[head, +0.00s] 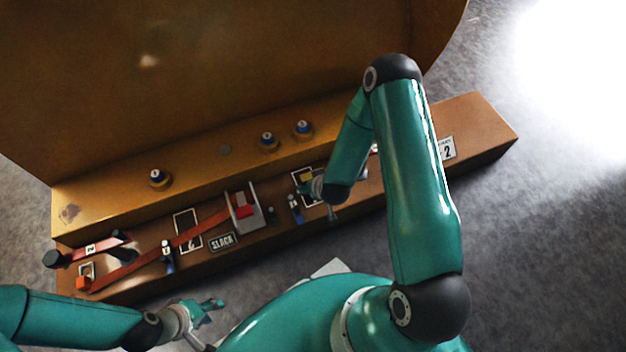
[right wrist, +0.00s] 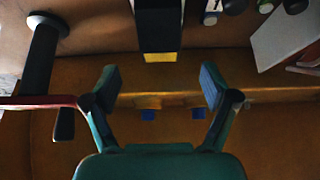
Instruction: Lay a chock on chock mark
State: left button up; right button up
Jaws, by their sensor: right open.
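A dark block with a yellow end face (right wrist: 160,57), which looks like the chock, is ahead of my right gripper (right wrist: 161,82) in the right wrist view. The fingers are spread on either side of its line, with nothing between them. In the head view my right gripper (head: 318,188) is over the bench, partly hidden by its arm. A yellow patch (head: 306,176) shows beside it, inside a white-outlined mark (head: 297,186). My left gripper (head: 208,309) is open and empty in front of the bench.
The brown bench (head: 480,118) carries a red strap (head: 130,268) with a buckle (head: 243,210), a SLACK plate (head: 222,242) and a plate marked 2 (head: 447,148). A tall brown wall rises behind. Floor at right is clear.

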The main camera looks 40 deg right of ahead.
jog(key=s+a+r+g+y, duration=0.2)
jog(key=s+a+g+y, duration=0.1)
jog(key=s+a, duration=0.4)
jog(key=s+a+r+n+g+y, duration=0.1)
jog(key=s+a+r+g+y, duration=0.1)
jog(key=s+a, duration=0.5)
jog(key=a, duration=0.3)
jog(key=shift+s+r+g+y, duration=0.2)
jog(key=shift+s+g+y, duration=0.15)
jog(key=shift+g+y, duration=0.05)
jog(key=shift+a, duration=0.1)
